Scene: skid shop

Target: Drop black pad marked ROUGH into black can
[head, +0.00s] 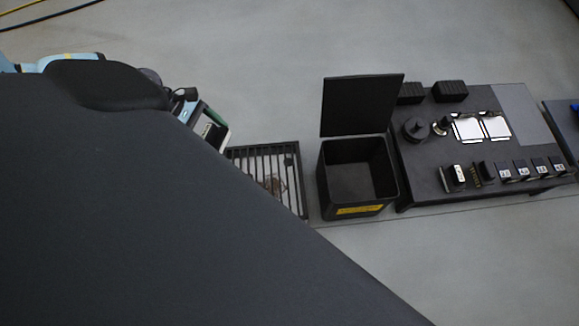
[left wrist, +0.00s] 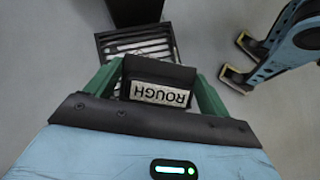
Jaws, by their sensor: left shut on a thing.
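The black pad (left wrist: 158,72), with a white label reading ROUGH upside down in the left wrist view, sits between the green fingers of my left gripper (left wrist: 155,88). In the head view my left gripper (head: 212,128) is shut on the pad, left of the slatted tray. The black can (head: 328,195) is an open square bin with a yellow label on its front and its lid standing up behind. The held pad is apart from the can, to its left. My right gripper (left wrist: 243,61) shows at the right of the left wrist view, its yellow-lined fingers apart and empty.
A slatted black tray (head: 298,190) lies between my left gripper and the can. Right of the can, a dark table (head: 425,175) carries knobs, white cards and several small labelled blocks. A large dark shape covers the head view's lower left. Grey floor is clear around.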

